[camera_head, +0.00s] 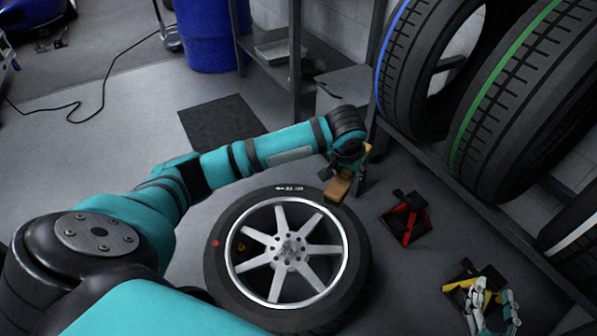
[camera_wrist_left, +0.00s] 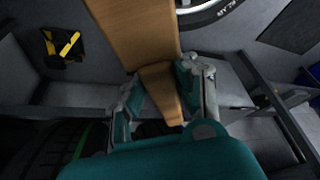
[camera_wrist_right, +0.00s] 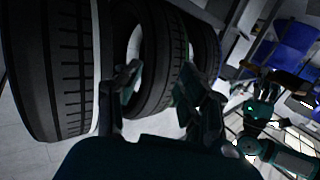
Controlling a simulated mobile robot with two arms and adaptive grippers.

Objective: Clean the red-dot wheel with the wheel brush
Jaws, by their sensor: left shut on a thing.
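The red-dot wheel (camera_head: 222,270) lies flat on the floor in the head view, a black tyre with a silver multi-spoke rim. Its red dot (camera_head: 215,243) is on the left sidewall. My left gripper (camera_head: 350,168) is above the wheel's far right edge, shut on the wooden handle of the wheel brush (camera_head: 338,189). The brush (camera_wrist_left: 136,30) fills the top middle of the left wrist view, beside part of the wheel (camera_wrist_left: 203,13). I cannot tell whether brush and tyre touch. My right gripper (camera_head: 491,306) is open and empty at the lower right, its fingers apart in the right wrist view (camera_wrist_right: 155,88).
A rack at the right holds a blue-striped tyre (camera_head: 415,75) and a green-striped tyre (camera_head: 510,105). A red-and-black item (camera_head: 407,219) and a yellow-and-black item (camera_head: 465,280) lie on the floor right of the wheel.

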